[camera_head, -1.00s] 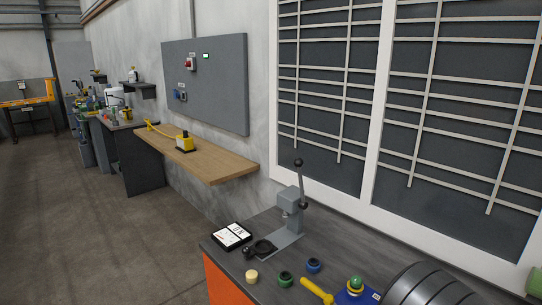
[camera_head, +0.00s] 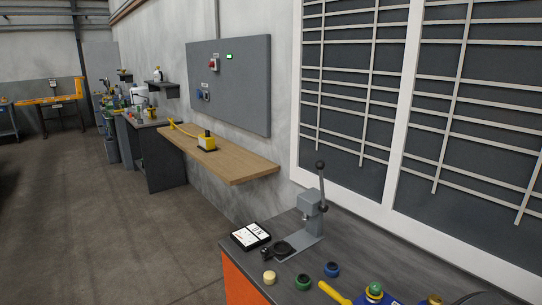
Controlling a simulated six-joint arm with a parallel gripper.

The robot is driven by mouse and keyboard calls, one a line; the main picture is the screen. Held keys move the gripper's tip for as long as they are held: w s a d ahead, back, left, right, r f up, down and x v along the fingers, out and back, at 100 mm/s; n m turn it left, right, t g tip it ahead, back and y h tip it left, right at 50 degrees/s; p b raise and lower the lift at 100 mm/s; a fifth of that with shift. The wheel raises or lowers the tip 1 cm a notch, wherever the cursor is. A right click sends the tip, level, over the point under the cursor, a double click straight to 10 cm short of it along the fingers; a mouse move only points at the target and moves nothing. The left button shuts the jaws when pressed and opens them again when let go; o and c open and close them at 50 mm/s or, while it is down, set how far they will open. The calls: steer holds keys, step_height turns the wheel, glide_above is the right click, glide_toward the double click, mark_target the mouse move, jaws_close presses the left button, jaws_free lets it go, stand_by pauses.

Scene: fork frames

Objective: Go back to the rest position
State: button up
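My gripper and arm do not show in this view, so its state is hidden. The view looks along a workshop wall. A dark-topped bench with an orange side (camera_head: 246,284) stands at the bottom right. On it are a grey lever press (camera_head: 311,212) with an upright handle, a black box with white labels (camera_head: 251,235), a cream round piece (camera_head: 269,277), a green ring (camera_head: 303,282) and a blue ring (camera_head: 332,269).
A wooden wall shelf (camera_head: 225,165) holds a yellow device (camera_head: 206,142). A grey panel (camera_head: 235,85) with a red switch (camera_head: 214,64) and a small green light (camera_head: 229,56) hangs above. The floor (camera_head: 80,220) on the left is clear.

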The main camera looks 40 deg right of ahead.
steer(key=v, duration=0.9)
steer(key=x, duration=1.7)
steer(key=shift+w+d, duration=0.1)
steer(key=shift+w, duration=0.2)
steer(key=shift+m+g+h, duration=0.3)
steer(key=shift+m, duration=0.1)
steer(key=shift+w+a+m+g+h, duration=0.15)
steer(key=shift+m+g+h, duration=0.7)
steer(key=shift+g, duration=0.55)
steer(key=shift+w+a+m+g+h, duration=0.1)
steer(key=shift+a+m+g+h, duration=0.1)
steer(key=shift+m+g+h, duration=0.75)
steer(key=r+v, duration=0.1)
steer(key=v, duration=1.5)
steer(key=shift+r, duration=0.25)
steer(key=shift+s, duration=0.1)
